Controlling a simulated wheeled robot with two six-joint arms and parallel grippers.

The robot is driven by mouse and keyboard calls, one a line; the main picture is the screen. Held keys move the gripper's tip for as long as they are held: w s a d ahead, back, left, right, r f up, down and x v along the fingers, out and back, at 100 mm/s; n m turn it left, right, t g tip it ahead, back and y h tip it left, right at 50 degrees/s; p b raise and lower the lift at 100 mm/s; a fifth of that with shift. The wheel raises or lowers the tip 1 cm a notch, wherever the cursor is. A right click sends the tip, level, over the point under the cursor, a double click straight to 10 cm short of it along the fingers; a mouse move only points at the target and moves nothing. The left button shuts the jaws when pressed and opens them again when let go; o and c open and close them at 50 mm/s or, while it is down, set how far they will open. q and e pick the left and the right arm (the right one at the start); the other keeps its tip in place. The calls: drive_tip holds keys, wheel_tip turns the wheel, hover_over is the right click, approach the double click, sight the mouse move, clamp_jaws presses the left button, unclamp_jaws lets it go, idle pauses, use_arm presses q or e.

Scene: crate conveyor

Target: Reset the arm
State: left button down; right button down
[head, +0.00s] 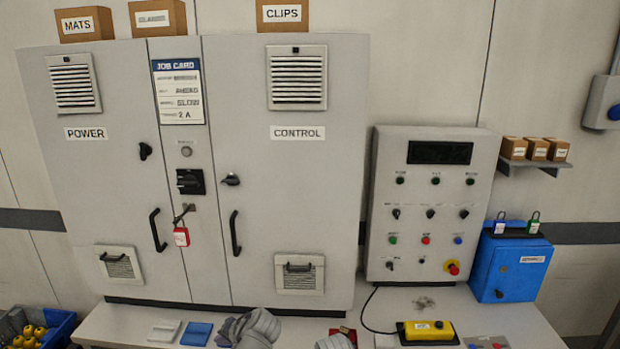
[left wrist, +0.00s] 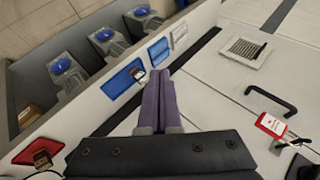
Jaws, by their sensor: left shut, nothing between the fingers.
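My left gripper (head: 228,328) is low in the head view, in front of the cabinet's lower edge. In the left wrist view its two purple fingers (left wrist: 158,80) lie together, shut and empty. A blue plate (head: 197,333) and a pale plate (head: 165,331) lie on the bench to its left in the head view. The cabinet (head: 290,200) has both doors closed, and a red padlock tag (head: 181,236) hangs at its middle. A grey part at the bottom edge may be my right arm; no right fingers show.
A control panel (head: 435,150) stands right of the cabinet, beside a blue box (head: 512,265). A yellow pendant (head: 428,330) lies on the bench (head: 110,325). A blue bin (head: 60,330) with yellow items is at bottom left. A red tray (left wrist: 38,150) shows in the left wrist view.

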use_arm(q)
drive_tip(key=s+d+f+n+g+h, duration=0.3)
drive_tip(key=s+d+f+g+h, duration=0.3)
drive_tip(key=s, duration=0.4)
drive_tip(key=s+d+m, duration=0.3)
drive_tip(key=s+d, duration=0.2)
drive_tip(key=d, duration=0.6)
drive_tip(key=shift+s+f+m, duration=0.2)
drive_tip(key=shift+s+m, duration=0.1)
drive_tip(key=c, duration=1.5)
unclamp_jaws()
